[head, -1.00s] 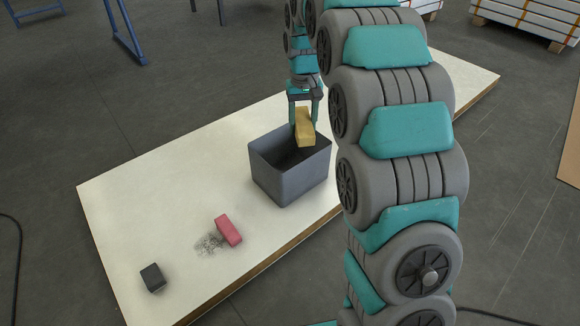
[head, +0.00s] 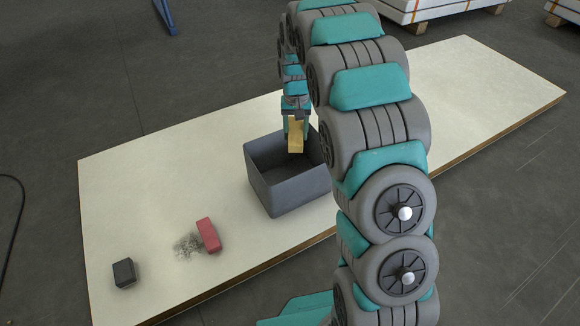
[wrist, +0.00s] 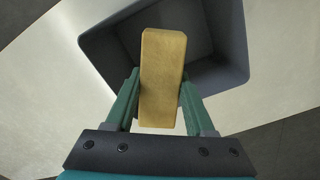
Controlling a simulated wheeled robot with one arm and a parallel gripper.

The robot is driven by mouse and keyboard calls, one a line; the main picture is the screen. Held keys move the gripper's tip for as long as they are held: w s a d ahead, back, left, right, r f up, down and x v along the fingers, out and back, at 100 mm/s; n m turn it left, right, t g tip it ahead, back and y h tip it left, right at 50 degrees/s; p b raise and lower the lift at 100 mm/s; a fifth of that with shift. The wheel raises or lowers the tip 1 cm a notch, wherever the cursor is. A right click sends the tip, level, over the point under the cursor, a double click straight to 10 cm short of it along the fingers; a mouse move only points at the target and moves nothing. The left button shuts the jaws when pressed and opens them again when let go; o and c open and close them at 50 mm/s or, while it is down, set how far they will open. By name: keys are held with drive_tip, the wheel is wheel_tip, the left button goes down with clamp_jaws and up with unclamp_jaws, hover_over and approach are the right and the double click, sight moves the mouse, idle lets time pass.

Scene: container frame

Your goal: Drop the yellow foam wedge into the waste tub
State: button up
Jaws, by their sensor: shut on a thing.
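The yellow foam wedge (head: 296,136) is held between the fingers of my gripper (head: 295,122), which is shut on it. In the wrist view the wedge (wrist: 161,75) stands between the two green fingers (wrist: 160,100). The grey waste tub (head: 290,192) is an open, square-topped box on the pale board. The wedge overlaps the tub's opening in the head view. In the wrist view the tub (wrist: 233,75) lies beyond the wedge, its inside dark and empty where it shows. My arm hides part of the tub's right side in the head view.
A dark block (head: 124,273) sits near the board's left front. The board's far right is clear. White stacked panels (head: 425,8) stand behind on the floor.

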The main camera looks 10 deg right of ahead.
wheel_tip(320, 180, down, 6)
drive_tip(key=shift+s+b, duration=0.1)
drive_tip(key=shift+b, duration=0.95)
drive_tip(key=o, duration=1.4)
drive_tip(key=shift+r, duration=0.15)
wheel_tip(320, 180, up, 6)
drive_tip(key=shift+r+p, duration=0.25)
drive_tip(key=shift+p, duration=0.25)
drive_tip(key=shift+r, duration=0.5)
drive_tip(key=shift+r, duration=0.1)
